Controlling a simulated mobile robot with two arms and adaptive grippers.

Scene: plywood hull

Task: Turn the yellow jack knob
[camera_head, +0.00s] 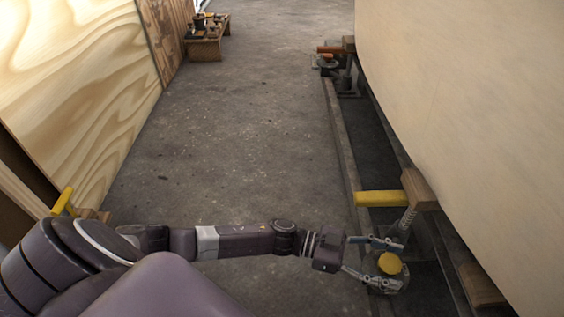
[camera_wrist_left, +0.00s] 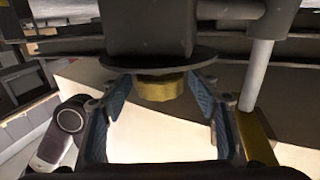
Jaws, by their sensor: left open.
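The yellow jack knob (camera_head: 390,263) is a small round cap low at the right of the head view, beside the pale hull. My left gripper (camera_head: 399,266) reaches it from the left, open, with one finger on each side of the knob. In the left wrist view the knob (camera_wrist_left: 160,88) shows below a dark round plate (camera_wrist_left: 160,62), between the two blue-padded fingers. A gap shows between the knob and the fingers there; I see no grip on it. My right gripper is not in view.
A yellow bar (camera_head: 380,198) and a wooden block (camera_head: 420,188) on a threaded post stand just beyond the knob. The pale hull (camera_head: 470,110) closes off the right side. A plywood panel (camera_head: 75,90) stands at left. The concrete floor (camera_head: 240,130) between is clear.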

